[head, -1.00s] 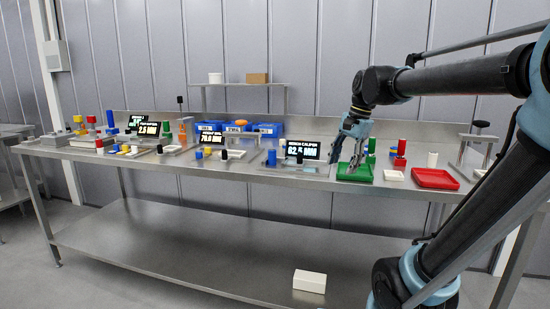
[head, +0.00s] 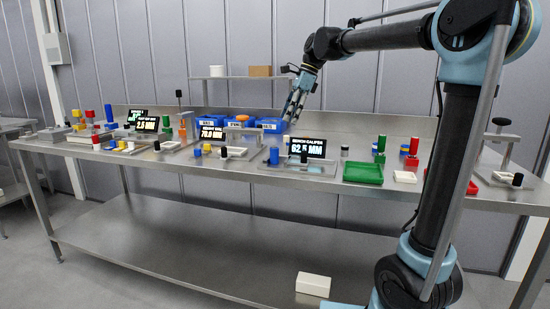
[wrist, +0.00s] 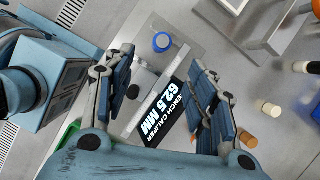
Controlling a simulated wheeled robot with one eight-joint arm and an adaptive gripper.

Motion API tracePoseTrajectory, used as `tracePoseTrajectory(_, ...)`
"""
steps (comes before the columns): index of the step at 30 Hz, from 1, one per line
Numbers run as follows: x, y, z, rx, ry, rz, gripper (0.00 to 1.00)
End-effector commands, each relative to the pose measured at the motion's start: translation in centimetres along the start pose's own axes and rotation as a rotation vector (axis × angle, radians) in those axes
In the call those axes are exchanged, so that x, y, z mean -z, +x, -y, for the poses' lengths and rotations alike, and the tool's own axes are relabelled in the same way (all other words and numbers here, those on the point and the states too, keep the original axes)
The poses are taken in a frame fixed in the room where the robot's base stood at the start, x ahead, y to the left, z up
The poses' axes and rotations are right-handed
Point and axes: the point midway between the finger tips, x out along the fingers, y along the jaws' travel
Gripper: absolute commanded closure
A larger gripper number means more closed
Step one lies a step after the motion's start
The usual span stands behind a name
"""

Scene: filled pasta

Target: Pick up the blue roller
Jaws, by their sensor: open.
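A blue roller (head: 274,156) stands upright on the bench at the left of the bench caliper display (head: 307,147). In the wrist view a blue round top (wrist: 162,42) shows beyond the display (wrist: 166,112), between the finger directions. A second blue cylinder (head: 197,153) stands further left in the head view, so more than one blue piece is in view. My gripper (head: 292,110) is open and empty. It hangs above the bench, in front of the blue bins in the picture, and touches no roller.
A green tray (head: 362,181) lies right of the display, with a small white dish (head: 405,177) beside it. Blue bins (head: 240,124) stand at the back. Red, green, white and yellow pieces stand around. A metal bridge-like fixture (wrist: 268,30) shows at the wrist view's top right.

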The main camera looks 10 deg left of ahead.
Motion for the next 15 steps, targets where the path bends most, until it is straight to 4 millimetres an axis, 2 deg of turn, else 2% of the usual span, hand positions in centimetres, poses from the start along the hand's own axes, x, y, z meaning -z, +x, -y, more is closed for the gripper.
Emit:
tracePoseTrajectory(9,0.2,5.7,0.1,0.001,0.0,0.0,0.49)
tracePoseTrajectory(15,0.2,8.3,0.0,0.001,0.0,0.0,0.49)
